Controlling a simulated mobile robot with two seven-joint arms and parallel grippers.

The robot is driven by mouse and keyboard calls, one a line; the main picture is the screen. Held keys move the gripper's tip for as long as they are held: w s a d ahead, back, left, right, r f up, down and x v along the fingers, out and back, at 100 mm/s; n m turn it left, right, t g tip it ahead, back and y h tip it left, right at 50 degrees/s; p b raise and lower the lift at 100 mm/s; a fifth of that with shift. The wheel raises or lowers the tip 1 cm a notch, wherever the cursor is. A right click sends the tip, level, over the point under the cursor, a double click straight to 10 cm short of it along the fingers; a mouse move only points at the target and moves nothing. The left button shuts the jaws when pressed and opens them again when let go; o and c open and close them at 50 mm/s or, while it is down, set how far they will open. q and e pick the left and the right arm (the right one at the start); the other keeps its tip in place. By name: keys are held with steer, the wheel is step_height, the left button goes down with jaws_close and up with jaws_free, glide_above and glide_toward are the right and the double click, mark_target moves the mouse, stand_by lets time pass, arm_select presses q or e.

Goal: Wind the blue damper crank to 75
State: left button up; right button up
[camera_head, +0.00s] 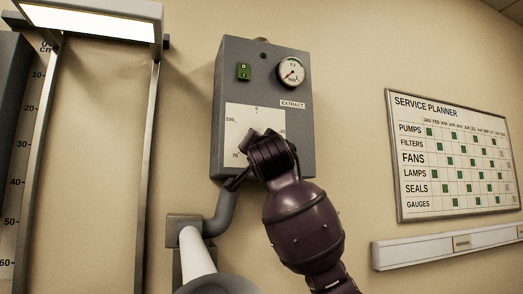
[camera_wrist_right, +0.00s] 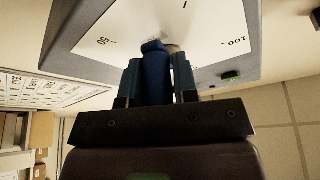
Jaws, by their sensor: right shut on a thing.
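The blue crank (camera_wrist_right: 155,72) shows in the right wrist view, in front of a white dial plate. My right gripper (camera_wrist_right: 157,80) is shut on it, one finger on each side. In the head view my right gripper (camera_head: 264,142) covers the middle of the white dial (camera_head: 238,122) and hides the crank. My left gripper is not in view.
The dial is on a grey wall box (camera_head: 303,130) with a round gauge (camera_head: 291,71), a green switch (camera_head: 243,72) and an EXTRACT label. A grey pipe (camera_head: 221,210) runs below its left side. A planner board (camera_head: 453,160) hangs at right; a lamp frame (camera_head: 146,150) stands at left.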

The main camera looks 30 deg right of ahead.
steer(key=m, duration=0.1)
steer(key=m+g+h, duration=0.1)
steer(key=m, duration=0.1)
steer(key=a+m+g, duration=0.1)
steer(key=m, duration=0.1)
steer(key=shift+w+a+r+h+p, duration=0.1)
steer(key=shift+w+r+h+p, duration=0.05)
steer(key=shift+r+h+p, duration=0.2)
steer(key=m, duration=0.1)
steer(key=m+g, duration=0.1)
steer(key=shift+w+a+m+p, duration=0.1)
steer(key=shift+a+m+p, duration=0.1)
steer(key=shift+m+p, duration=0.2)
steer(key=o, duration=0.7)
steer(key=shift+o, duration=0.8)
steer(key=shift+d, duration=0.15)
